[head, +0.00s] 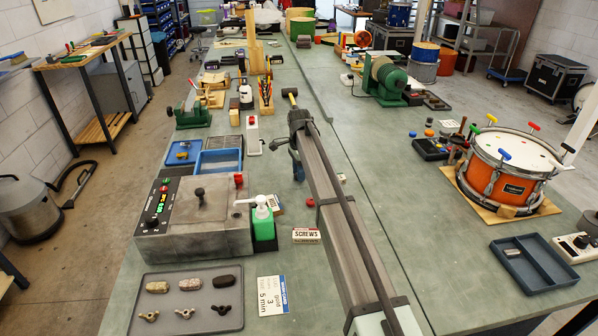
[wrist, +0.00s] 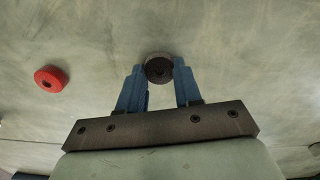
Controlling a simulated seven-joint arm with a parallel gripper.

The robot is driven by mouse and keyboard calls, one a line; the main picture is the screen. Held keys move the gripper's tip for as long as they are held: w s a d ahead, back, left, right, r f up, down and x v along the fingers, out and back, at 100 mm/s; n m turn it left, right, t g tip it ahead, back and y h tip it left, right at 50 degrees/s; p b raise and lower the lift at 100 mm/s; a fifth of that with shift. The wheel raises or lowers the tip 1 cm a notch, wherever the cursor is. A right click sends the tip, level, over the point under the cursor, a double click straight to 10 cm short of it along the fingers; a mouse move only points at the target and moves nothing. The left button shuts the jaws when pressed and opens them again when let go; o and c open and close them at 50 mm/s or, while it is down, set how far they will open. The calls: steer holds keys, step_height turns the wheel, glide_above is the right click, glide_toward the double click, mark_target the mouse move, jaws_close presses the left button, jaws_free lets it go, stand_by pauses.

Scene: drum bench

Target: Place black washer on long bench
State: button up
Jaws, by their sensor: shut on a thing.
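The black washer (wrist: 158,70) is a dark ring held between the blue fingertips of my gripper (wrist: 159,82) in the wrist view. The fingers are shut on its sides. In the head view my gripper (head: 297,166) points down over the middle of the long bench (head: 310,280), and I cannot make out the washer there. The bench has a worn grey-green top, which also fills the wrist view (wrist: 230,40) behind the washer. Whether the washer touches the bench top or hangs just above it I cannot tell.
A red ring (wrist: 51,78) lies on the bench left of my gripper in the wrist view. A grey control box (head: 195,225), a green pump bottle (head: 263,225) and a screws box (head: 306,236) stand nearby. An orange drum (head: 500,175) stands at the right.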

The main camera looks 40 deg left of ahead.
steer(key=o, duration=1)
steer(key=shift+f, duration=0.1)
step_height(320, 180, up, 12)
steer(key=shift+r, duration=0.15)
stand_by(0.4)
